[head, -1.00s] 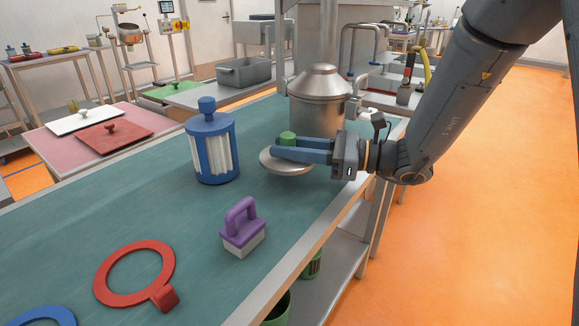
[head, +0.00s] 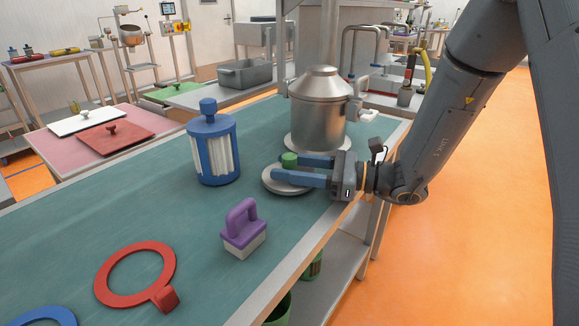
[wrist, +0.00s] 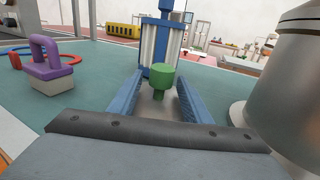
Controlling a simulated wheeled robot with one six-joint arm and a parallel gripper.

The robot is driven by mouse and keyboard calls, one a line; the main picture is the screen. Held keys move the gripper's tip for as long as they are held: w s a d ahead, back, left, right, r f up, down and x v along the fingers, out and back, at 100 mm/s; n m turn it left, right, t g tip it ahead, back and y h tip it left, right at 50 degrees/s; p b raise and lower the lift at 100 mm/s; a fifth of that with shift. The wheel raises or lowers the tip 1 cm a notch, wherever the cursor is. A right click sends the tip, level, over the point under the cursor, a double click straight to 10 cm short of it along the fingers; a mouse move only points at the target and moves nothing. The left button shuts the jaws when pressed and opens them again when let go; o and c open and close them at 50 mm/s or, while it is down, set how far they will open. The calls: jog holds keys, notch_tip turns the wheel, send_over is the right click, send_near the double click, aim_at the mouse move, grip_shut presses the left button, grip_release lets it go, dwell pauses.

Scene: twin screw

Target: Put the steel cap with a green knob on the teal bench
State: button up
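The steel cap (head: 280,187) is a flat round disc with a green knob (head: 289,159). It appears to lie flat on the teal bench (head: 170,235), near the bench's right edge and in front of the steel pot. My gripper (head: 287,169) is low over the cap, with its blue fingers spread on either side of the knob. In the wrist view the green knob (wrist: 161,76) stands between the two fingers with a gap on each side. Most of the disc is hidden there by the gripper body.
A steel pot (head: 318,110) stands close behind the gripper. A blue caged canister (head: 212,150) is to the left, a purple-handled block (head: 243,230) in front, and a red ring (head: 118,302) at front left. The bench between them is clear.

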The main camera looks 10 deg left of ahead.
jog(key=shift+r, duration=0.15)
jog(key=shift+d, duration=0.25)
jog(key=d+b, duration=0.1)
jog(key=d, duration=1)
jog(key=shift+d, duration=0.3)
